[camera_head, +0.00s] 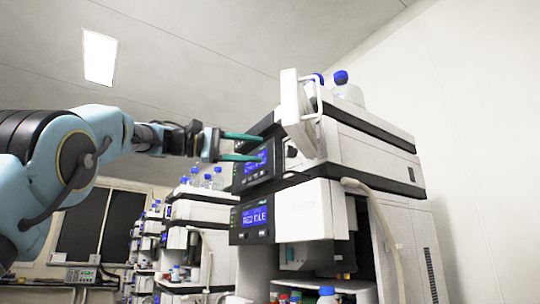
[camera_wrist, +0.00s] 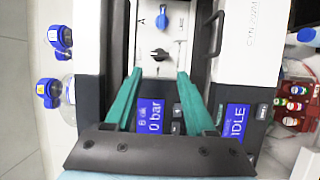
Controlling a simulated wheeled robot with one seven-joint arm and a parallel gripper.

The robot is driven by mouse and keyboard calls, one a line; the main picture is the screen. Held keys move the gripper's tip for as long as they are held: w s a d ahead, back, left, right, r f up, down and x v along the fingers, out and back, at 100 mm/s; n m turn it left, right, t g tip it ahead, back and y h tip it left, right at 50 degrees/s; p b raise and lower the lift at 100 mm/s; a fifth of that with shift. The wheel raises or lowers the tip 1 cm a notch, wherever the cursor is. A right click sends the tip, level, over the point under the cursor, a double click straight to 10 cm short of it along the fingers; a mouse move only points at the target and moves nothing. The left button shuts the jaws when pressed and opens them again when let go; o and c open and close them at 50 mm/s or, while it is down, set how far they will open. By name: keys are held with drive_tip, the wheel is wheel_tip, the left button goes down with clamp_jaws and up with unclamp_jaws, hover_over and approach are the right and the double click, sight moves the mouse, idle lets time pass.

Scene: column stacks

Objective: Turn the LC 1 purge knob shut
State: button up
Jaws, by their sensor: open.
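The LC stack (camera_head: 370,160) stands right of centre in the head view, its upper module showing a blue-lit display. In the wrist view a black knob (camera_wrist: 159,54) sits on a pale panel, with a blue knob or fitting (camera_wrist: 161,21) above it. No label tells me which is the purge knob. A small dark knob (camera_head: 292,152) shows beside the fingertips in the head view. My gripper (camera_head: 262,148) is open and empty in front of the upper module. In the wrist view its teal fingertips (camera_wrist: 160,71) stand apart, just below the black knob and either side of its line.
A white open door (camera_head: 297,110) with a handle juts out above my fingers. Blue-capped bottles (camera_head: 347,90) stand on top of the stack. The lower module's display (camera_head: 254,216) reads IDLE. A pale hose (camera_head: 380,205) runs down the right side. More stacks (camera_head: 195,218) stand behind.

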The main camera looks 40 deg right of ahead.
drive_tip(key=shift+v, duration=1.55)
drive_tip(key=w+a+f+n+t+y, duration=0.15)
drive_tip(key=w+f+n+t, duration=0.4)
drive_tip(key=w+f, duration=0.65)
drive_tip(key=w+a+f+n+t+y, duration=0.1)
drive_tip(key=w+a+f+t+y, duration=0.3)
drive_tip(key=f, duration=0.8)
drive_tip(key=a+f+n+y, duration=0.1)
drive_tip(key=a+f+n, duration=0.1)
drive_tip(key=a+f, duration=0.65)
drive_tip(key=s+a+f+y, duration=0.3)
drive_tip(key=a+f, duration=0.3)
drive_tip(key=f, duration=0.4)
drive_tip(key=s+a+f+y, duration=0.2)
drive_tip(key=a+f+y, duration=0.1)
drive_tip(key=a+f, duration=0.55)
drive_tip(key=s+a+f+m+y, duration=0.3)
drive_tip(key=s+a+f+m, duration=0.1)
drive_tip(key=s+a+f, duration=0.6)
wheel_tip(320, 180, down, 3)
drive_tip(key=s, duration=0.3)
drive_tip(key=shift+a+f, duration=0.2)
drive_tip(key=shift+a, duration=0.2)
